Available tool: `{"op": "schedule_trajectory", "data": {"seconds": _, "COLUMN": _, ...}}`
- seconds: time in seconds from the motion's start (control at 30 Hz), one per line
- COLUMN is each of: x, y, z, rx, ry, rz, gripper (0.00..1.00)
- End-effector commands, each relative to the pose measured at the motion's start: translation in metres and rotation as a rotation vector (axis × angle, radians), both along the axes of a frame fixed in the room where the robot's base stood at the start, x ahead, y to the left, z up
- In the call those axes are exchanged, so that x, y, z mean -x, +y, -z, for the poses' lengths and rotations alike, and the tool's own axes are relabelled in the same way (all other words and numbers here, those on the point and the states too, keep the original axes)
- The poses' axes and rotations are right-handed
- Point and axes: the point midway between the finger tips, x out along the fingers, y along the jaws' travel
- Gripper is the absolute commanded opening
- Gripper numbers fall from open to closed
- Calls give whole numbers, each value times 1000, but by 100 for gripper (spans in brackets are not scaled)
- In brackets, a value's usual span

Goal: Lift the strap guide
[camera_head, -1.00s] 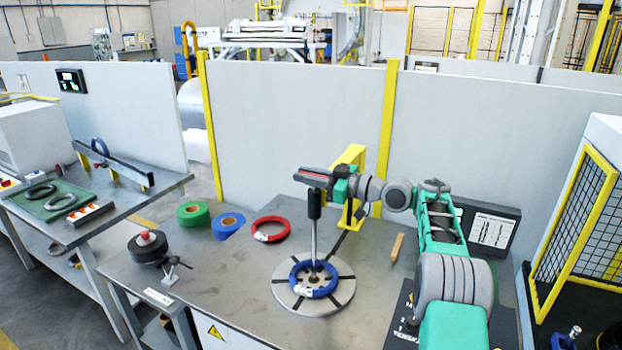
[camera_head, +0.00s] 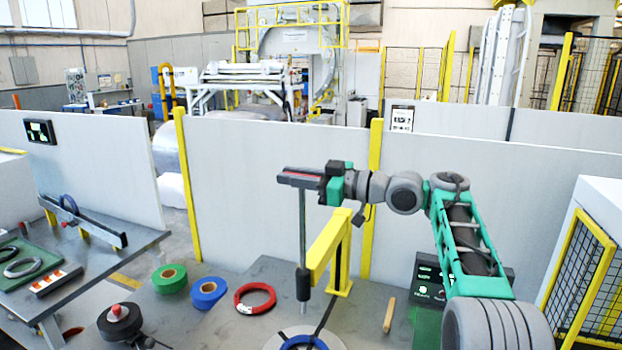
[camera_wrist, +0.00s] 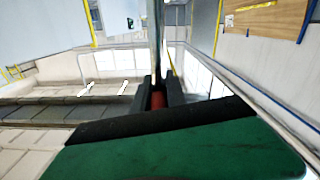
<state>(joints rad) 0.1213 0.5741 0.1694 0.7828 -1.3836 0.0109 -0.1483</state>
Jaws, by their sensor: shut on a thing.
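The strap guide, as I take it, is a thin upright grey rod (camera_head: 302,225) with a black sleeve (camera_head: 304,284) low on it. My gripper (camera_head: 300,179) is level above the table and shut on the rod's upper end. The rod hangs straight down from it, and a short grey piece shows below the sleeve. Under it lie the blue coil (camera_head: 304,343) and the round turntable (camera_head: 272,341), both cut off by the lower edge. In the wrist view, the jaws (camera_wrist: 158,95) close around something red, and a rod-like strip stands beyond them.
A yellow bracket (camera_head: 332,245) stands close right of the rod. A red coil (camera_head: 255,298), blue roll (camera_head: 208,292) and green roll (camera_head: 169,278) lie to the left. A wooden piece (camera_head: 389,315) lies to the right, near a green-lit panel (camera_head: 428,290). Grey partitions stand behind.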

Motion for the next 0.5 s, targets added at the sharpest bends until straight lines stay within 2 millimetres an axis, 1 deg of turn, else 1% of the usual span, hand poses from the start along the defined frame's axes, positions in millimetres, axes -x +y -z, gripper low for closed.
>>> {"op": "schedule_trajectory", "data": {"seconds": 0.03, "x": 1, "y": 1, "z": -6, "rx": -2, "ry": -9, "rz": 1, "gripper": 0}}
{"op": "schedule_trajectory", "data": {"seconds": 0.33, "x": 1, "y": 3, "z": -8, "rx": -4, "ry": -14, "rz": -1, "gripper": 0}}
{"op": "schedule_trajectory", "data": {"seconds": 0.37, "x": 1, "y": 2, "z": -8, "rx": -4, "ry": -14, "rz": -1, "gripper": 20}}
{"op": "schedule_trajectory", "data": {"seconds": 0.5, "x": 1, "y": 2, "z": -6, "rx": -3, "ry": -10, "rz": 0, "gripper": 31}}
